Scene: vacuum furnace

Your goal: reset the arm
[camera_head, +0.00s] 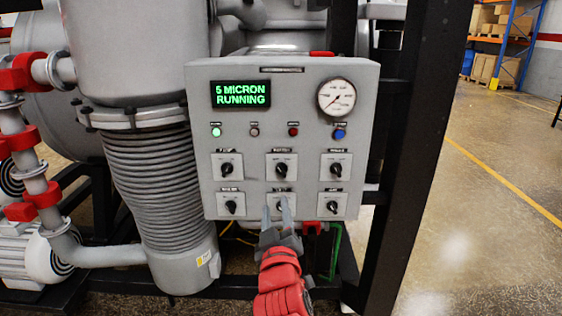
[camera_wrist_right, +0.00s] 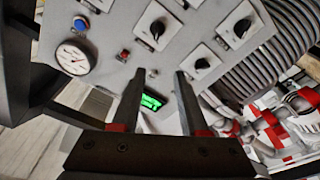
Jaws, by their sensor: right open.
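My right gripper (camera_head: 277,208) comes up from the bottom of the head view, on a red arm. Its two fingers are apart with nothing between them. The fingertips overlap the lower middle knob of the grey control panel (camera_head: 250,140) and partly hide it; I cannot tell whether they touch it. In the right wrist view the open fingers (camera_wrist_right: 159,76) point at the panel face (camera_wrist_right: 200,22), which appears turned around. My left gripper is in neither view.
The panel display (camera_head: 241,94) reads "5 MICRON RUNNING". A dial gauge (camera_head: 337,97) and a blue button (camera_head: 339,134) are at right. A green lamp (camera_head: 216,132) is lit. A black frame post (camera_head: 421,140) stands right of the panel; open floor (camera_head: 490,200) lies beyond.

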